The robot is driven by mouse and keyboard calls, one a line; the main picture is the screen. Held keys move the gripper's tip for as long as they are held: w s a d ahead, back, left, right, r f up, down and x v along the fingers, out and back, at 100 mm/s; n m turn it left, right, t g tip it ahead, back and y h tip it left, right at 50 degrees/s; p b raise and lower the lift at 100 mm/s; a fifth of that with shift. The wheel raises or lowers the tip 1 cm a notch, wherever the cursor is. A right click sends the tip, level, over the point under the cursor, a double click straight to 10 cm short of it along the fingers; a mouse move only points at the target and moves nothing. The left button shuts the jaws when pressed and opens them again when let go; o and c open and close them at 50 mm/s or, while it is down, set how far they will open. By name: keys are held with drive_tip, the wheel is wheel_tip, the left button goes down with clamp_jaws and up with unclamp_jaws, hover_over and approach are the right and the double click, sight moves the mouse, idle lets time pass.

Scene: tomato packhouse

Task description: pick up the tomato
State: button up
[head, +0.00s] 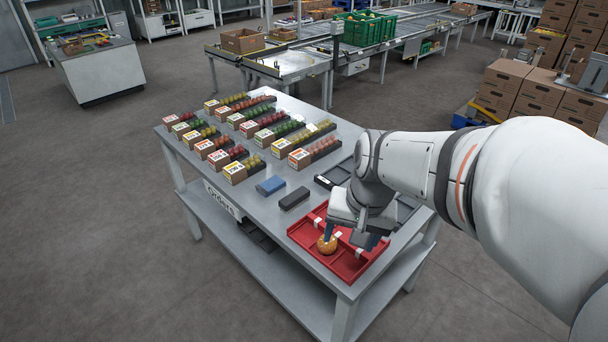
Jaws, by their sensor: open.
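An orange tomato (326,244) sits in the red compartment tray (343,268) at the near end of the steel table. My gripper (349,240) is over the tray, pointing down, with its jaws apart. One finger is close beside the tomato in the picture; the other is to the right, over the tray. I cannot tell whether the near finger touches the tomato. My gripper hides part of the tray.
Several rows of cartons with tomatoes (235,172) fill the far part of the table (222,196). A blue block (270,185) and a black block (294,198) lie between them and the tray. A dark tray (340,172) is partly behind my arm.

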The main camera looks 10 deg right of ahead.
drive_tip(key=w+d+f+m+g+y, duration=0.1)
drive_tip(key=w+f+m+y, duration=0.1)
drive_tip(key=w+f+m, duration=0.45)
drive_tip(key=m+y, duration=0.2)
drive_tip(key=m, duration=0.6)
hover_over(333, 238)
drive_tip(key=d, duration=0.2)
drive_tip(key=shift+g, duration=0.3)
drive_tip(key=f, duration=0.4)
drive_tip(key=f+p, duration=0.1)
drive_tip(key=f, duration=0.3)
drive_tip(key=shift+s+d+f, duration=0.1)
drive_tip(key=shift+d+f, duration=0.05)
drive_tip(key=shift+d, duration=0.05)
drive_tip(key=shift+h, duration=0.3)
drive_tip(key=x, duration=0.7)
drive_tip(key=shift+a, duration=0.4)
drive_tip(key=c, duration=0.5)
